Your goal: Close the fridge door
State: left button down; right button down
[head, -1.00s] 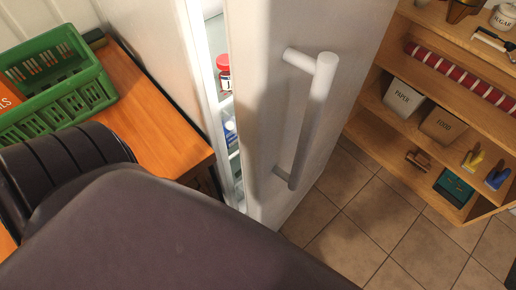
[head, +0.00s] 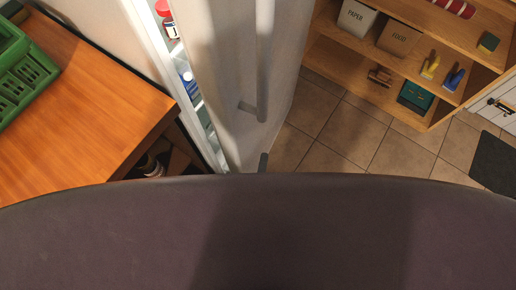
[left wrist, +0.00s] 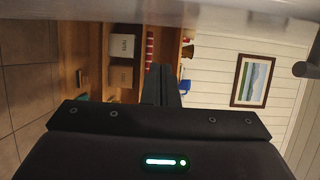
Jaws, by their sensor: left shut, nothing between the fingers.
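The white fridge door (head: 221,70) stands ajar in the head view. Lit shelves with a red-lidded jar (head: 164,9) show through the gap on its left. The long grey door handle (head: 264,60) runs upright on the door's outer face. My right gripper is not in view.
A wooden counter (head: 90,100) with a green crate (head: 22,70) stands left of the fridge. Wooden shelves (head: 340,60) with boxes stand to the right. Tiled floor (head: 350,135) between door and shelves is clear. A dark mat (head: 494,160) lies at the far right.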

pick_arm(q)
jog(key=w+a+b, duration=0.1)
jog(key=w+a, duration=0.1)
jog(key=w, duration=0.4)
jog(key=shift+w+a+b, duration=0.2)
jog(key=shift+a+b, duration=0.1)
jog(key=shift+b, duration=0.05)
